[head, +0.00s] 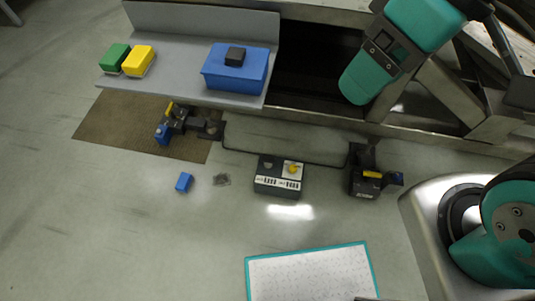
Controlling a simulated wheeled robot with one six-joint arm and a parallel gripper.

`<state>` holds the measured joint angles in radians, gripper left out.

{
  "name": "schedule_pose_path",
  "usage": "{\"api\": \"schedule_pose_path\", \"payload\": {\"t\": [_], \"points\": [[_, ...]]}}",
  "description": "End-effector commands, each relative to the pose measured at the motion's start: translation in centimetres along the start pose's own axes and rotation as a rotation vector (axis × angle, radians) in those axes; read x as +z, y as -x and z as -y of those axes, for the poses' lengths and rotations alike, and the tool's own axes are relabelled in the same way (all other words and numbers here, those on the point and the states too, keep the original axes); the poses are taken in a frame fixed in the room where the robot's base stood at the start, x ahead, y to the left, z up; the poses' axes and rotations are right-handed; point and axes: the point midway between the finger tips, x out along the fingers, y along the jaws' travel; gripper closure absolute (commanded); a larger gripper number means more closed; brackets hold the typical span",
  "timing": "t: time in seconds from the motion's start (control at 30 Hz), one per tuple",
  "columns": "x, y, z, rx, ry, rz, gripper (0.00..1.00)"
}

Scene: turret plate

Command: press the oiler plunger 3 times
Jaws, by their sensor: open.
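No part is plainly marked as the oiler plunger. A blue box (219,78) on the grey shelf at the upper middle has a black block (235,56) on its top. A dark box (268,189) on the floor at the middle has a light panel and a yellow knob (293,169). I cannot tell which of these, if either, is the oiler. My teal arm links show at the upper right and right edge. No gripper fingers show in the head view, and nothing is seen touching either box.
Green (115,57) and yellow (139,59) boxes stand on the shelf (185,83). Dark tool fixtures are at the left (181,122) and right (365,184). A white board (310,275) is at the bottom.

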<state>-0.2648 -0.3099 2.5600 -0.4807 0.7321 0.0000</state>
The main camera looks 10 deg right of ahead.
Motion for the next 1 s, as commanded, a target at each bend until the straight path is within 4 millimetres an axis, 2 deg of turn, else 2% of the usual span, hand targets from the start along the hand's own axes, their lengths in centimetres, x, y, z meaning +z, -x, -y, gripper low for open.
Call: {"api": "schedule_pose_path", "payload": {"t": [0.43,0.7,0.73,1.0], "points": [[0.0,0.01,0.0,0.0,0.0,0.0,0.32],[0.0,0.01,0.0,0.0,0.0,0.0,0.94],[0.0,0.01,0.0,0.0,0.0,0.0,1.0],[0.0,0.01,0.0,0.0,0.0,0.0,1.0]]}}
